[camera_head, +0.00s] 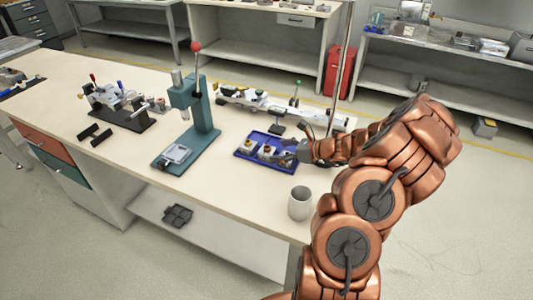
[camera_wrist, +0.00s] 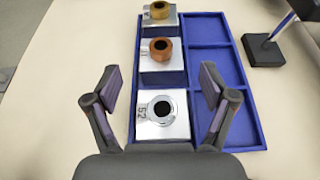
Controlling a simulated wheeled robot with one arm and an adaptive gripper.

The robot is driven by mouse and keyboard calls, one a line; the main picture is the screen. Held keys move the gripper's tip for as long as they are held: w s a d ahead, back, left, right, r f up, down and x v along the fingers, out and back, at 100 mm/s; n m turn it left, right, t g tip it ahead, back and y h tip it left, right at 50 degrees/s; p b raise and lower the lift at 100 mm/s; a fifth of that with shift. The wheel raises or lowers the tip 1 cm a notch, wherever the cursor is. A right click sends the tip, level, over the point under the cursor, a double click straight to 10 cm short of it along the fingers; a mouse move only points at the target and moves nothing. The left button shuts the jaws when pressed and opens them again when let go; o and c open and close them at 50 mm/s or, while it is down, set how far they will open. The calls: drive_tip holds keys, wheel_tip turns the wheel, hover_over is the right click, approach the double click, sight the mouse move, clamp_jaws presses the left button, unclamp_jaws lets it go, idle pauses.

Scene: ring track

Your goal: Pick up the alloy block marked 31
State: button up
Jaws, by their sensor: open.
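A blue tray (camera_wrist: 212,22) holds three silver blocks in its left column in the wrist view. In the head view my gripper (camera_head: 303,150) is at the right end of the tray (camera_head: 240,153).
A grey cup (camera_head: 300,203) stands at the bench's front edge, near my arm. A teal press (camera_head: 206,115) stands left of the tray, and a long metal fixture (camera_head: 262,100) lies behind it. The tray's right column is empty.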

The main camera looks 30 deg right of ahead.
sight(270, 150)
drive_tip(key=shift+x, duration=1.6)
drive_tip(key=shift+r, duration=0.15)
drive_tip(key=c, duration=1.5)
drive_tip(key=shift+o, duration=0.2)
